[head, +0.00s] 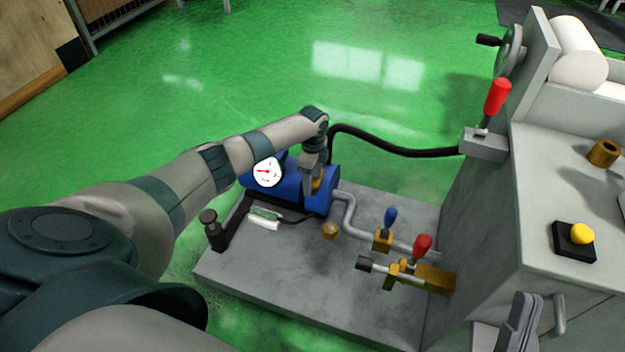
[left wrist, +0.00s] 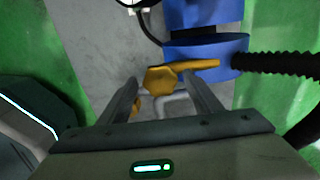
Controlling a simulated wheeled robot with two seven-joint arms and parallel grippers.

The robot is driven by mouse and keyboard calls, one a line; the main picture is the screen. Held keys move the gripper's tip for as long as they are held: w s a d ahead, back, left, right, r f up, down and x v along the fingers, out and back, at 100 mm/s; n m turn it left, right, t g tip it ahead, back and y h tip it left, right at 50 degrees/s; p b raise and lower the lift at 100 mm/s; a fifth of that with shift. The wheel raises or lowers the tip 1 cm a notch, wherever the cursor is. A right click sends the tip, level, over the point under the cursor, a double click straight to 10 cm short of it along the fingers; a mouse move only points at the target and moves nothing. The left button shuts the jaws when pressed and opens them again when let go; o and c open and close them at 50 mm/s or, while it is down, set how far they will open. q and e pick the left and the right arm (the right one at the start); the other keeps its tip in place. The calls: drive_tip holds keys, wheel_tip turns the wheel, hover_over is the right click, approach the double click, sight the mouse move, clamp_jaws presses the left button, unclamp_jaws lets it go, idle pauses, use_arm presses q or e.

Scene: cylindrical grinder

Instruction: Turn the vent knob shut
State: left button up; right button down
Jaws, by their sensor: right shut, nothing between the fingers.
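The vent knob appears to be the yellow knob with a flat lever-like arm (left wrist: 165,78) at the blue tank (left wrist: 205,50) in the left wrist view. In the head view a bit of yellow (head: 317,186) shows beside my left gripper (head: 312,180), which points down at the right end of the blue tank (head: 286,190). In the left wrist view my left gripper (left wrist: 160,78) is open, with the knob at its fingertips and the knob's arm reaching past the right finger. I cannot tell whether they touch. My right gripper (head: 522,322) is shut and empty at the lower right.
A white gauge (head: 267,172) sits on the tank. A black hose (head: 390,146) runs to the grinder (head: 480,210). Blue (head: 390,217) and red (head: 422,245) valve handles stand on the grey base plate (head: 290,265). Green floor behind is clear.

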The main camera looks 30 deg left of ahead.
sight(313, 181)
use_arm(q)
drive_tip(key=shift+r, duration=0.5)
wheel_tip(313, 181, up, 5)
drive_tip(key=shift+r+p, duration=0.15)
drive_tip(key=shift+p, duration=0.95)
wheel_tip(313, 181, up, 11)
drive_tip(key=p, duration=0.2)
drive_tip(key=shift+p, duration=0.3)
use_arm(e)
drive_tip(key=w+a+f+g+h, duration=0.2)
drive_tip(key=f+g, duration=0.6)
drive_tip(key=f, duration=0.5)
drive_tip(key=shift+w+f+g, duration=0.15)
drive_tip(key=shift+w+g, duration=0.25)
drive_tip(key=shift+w, duration=0.3)
